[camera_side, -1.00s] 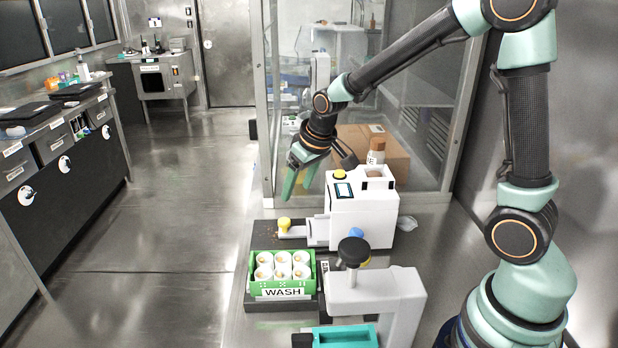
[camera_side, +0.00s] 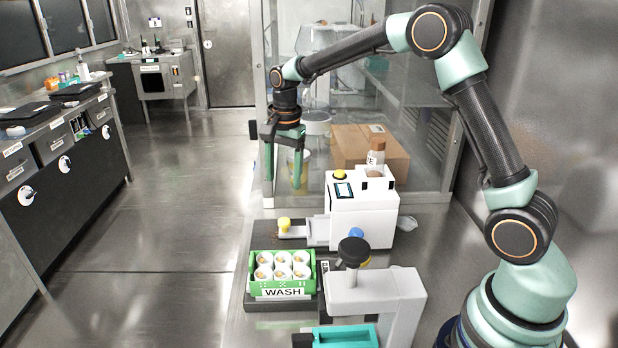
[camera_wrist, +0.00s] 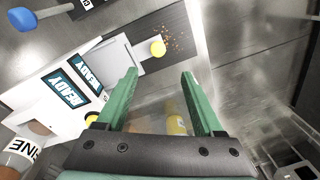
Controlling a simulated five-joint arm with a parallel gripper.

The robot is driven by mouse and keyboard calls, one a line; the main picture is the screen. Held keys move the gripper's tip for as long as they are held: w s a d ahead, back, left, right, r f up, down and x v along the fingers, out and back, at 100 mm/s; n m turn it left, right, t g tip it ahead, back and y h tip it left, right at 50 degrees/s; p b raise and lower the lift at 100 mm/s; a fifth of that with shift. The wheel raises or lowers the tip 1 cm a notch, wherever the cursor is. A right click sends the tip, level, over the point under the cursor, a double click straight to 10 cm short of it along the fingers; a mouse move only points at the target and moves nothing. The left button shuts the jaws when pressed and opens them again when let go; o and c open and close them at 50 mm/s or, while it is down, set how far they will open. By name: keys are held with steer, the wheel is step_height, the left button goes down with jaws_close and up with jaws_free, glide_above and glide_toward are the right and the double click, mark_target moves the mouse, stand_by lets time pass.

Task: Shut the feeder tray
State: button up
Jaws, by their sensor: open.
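The white feeder (camera_side: 352,220) stands on the bench with a yellow button and a small screen; its "READY" label shows in the wrist view (camera_wrist: 66,92). The tray (camera_wrist: 118,53) and knob (camera_wrist: 157,48) also show in the wrist view. My gripper (camera_side: 283,181) is open and empty, pointing down, above and beyond the knob in the side view. In the wrist view my fingertips (camera_wrist: 158,75) are apart, with the knob just past them.
A green rack (camera_side: 283,289) of white cups marked "WASH" and a grey press (camera_side: 375,297) with a dark knob stand nearer the camera. A glass enclosure (camera_side: 330,100) and a cardboard box (camera_side: 365,148) are behind. Brown crumbs (camera_wrist: 178,35) lie beyond the tray's outer end.

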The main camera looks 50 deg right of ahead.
mark_target(284, 220)
steer(key=f+m, duration=0.1)
steer(key=f, duration=0.3)
steer(key=f+m, duration=0.1)
steer(key=f, duration=0.3)
steer(key=f+m, duration=0.1)
steer(key=f, duration=0.3)
steer(key=shift+w+m+g, duration=0.3)
steer(key=shift+g, duration=0.1)
steer(key=shift+c, duration=0.3)
jaws_close()
steer(key=shift+r, duration=0.1)
stand_by(0.8)
